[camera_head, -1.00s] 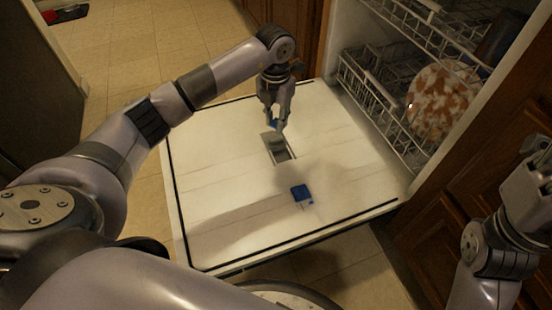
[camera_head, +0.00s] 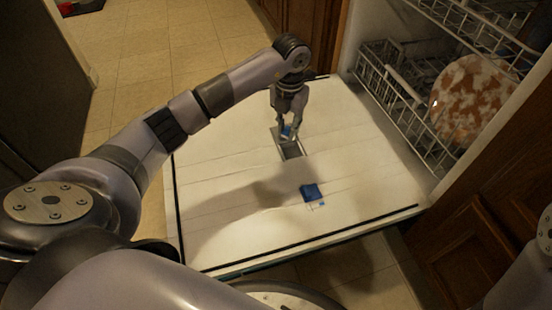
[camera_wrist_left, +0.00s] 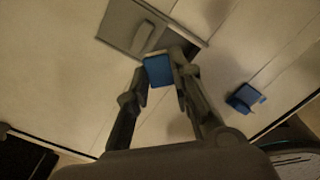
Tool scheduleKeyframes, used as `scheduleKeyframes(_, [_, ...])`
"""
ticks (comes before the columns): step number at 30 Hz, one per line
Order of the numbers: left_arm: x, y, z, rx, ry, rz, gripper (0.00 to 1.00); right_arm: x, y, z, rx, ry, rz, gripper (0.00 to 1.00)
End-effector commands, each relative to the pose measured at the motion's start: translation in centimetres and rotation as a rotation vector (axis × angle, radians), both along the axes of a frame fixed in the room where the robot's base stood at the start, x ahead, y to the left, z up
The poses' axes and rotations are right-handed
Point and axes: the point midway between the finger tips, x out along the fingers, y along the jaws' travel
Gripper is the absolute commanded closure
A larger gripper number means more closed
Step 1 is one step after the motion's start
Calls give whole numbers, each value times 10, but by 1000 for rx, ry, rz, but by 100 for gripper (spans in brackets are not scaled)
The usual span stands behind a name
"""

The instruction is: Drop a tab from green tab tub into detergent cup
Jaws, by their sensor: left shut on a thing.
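My left gripper (camera_head: 288,127) is shut on a blue tab (camera_wrist_left: 158,71), held between its fingertips. The tab also shows as a small blue patch in the head view (camera_head: 287,133). The grey detergent cup (camera_head: 292,151) is set in the white inner face of the open dishwasher door. The held tab is at the cup's far end in the head view; in the left wrist view it overlaps the near edge of the cup (camera_wrist_left: 128,25). I cannot tell the height of the gap. The green tab tub is not in view. My right gripper is not in view.
A blue block with a pale edge (camera_head: 311,192) lies on the dishwasher door (camera_head: 230,215), nearer than the cup. Wire racks (camera_head: 395,85) and a patterned round plate (camera_head: 474,98) are at the right. The door around the cup is otherwise clear.

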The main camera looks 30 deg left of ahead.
Motion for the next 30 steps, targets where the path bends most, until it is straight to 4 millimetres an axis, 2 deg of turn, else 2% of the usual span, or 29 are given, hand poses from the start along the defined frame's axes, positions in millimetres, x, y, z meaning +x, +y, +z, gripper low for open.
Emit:
scheduleKeyframes(6, [0,0,0,0,0,0,93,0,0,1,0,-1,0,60])
scheduleKeyframes(7, [0,0,0,0,0,-1,78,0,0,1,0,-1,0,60])
scheduleKeyframes(17, [0,0,0,0,0,0,56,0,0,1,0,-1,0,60])
scheduleKeyframes(26, [0,0,1,0,-1,0,56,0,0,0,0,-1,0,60])
scheduleKeyframes(30, [1,0,13,1,-3,1,56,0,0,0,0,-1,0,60])
